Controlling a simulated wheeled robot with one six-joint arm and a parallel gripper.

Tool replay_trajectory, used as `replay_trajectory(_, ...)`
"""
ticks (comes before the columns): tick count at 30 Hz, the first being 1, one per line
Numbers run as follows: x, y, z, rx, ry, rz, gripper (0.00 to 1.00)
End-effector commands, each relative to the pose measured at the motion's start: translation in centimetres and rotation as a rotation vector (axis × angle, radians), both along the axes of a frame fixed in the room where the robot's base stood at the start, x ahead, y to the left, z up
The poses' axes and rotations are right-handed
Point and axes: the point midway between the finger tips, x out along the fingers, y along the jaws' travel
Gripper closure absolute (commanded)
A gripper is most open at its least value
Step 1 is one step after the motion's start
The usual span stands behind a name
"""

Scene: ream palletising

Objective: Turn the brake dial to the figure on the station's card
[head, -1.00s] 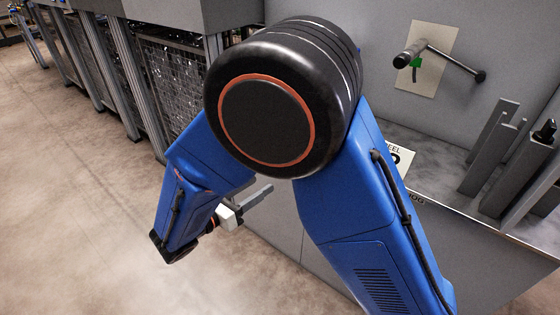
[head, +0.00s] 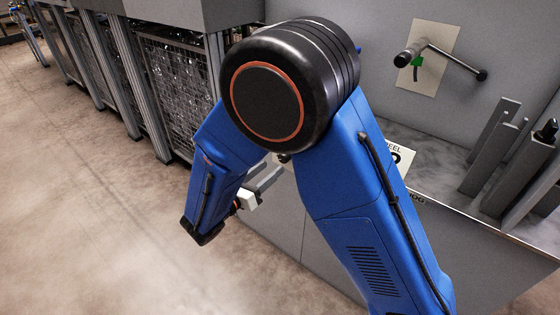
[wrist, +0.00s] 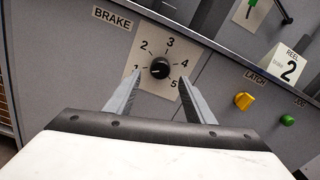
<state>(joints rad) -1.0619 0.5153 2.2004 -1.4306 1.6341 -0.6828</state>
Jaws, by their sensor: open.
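The brake dial (wrist: 159,68) is a black knob on a pale plate (wrist: 147,49) with figures 1 to 5, under a BRAKE label. A small pale mark on the knob's left side seems to face the 1. The station's card (wrist: 288,65) is white, reads REEL and a large 2, with a smaller line I cannot read. It is partly hidden behind my arm in the head view (head: 402,157). My gripper (wrist: 162,74) is open and empty, its fingertips left and right of the knob in the picture, apparently short of it. It also shows in the head view (head: 266,180).
A yellow LATCH knob (wrist: 243,100) and a green JOG button (wrist: 287,119) sit right of the dial. A crank lever (head: 440,58) is on the upper panel. Grey upright posts (head: 490,140) stand on the ledge. Wire-mesh cages (head: 177,90) line the left; the floor there is clear.

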Motion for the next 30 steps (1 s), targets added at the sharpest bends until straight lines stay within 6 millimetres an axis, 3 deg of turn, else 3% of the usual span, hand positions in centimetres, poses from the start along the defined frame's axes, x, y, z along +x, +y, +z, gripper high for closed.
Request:
replay_trajectory(6,2.8,-2.3,0.0,-0.001,0.000,-0.003,0.51)
replay_trajectory(12,4.4,-3.5,0.0,0.000,0.001,-0.001,0.51)
replay_trajectory(24,5.0,-3.9,0.0,-0.001,0.001,0.000,0.51)
replay_trajectory(25,5.0,-3.9,0.0,0.000,0.000,0.000,0.53)
replay_trajectory(30,4.9,-3.9,0.0,0.000,0.000,0.000,0.92)
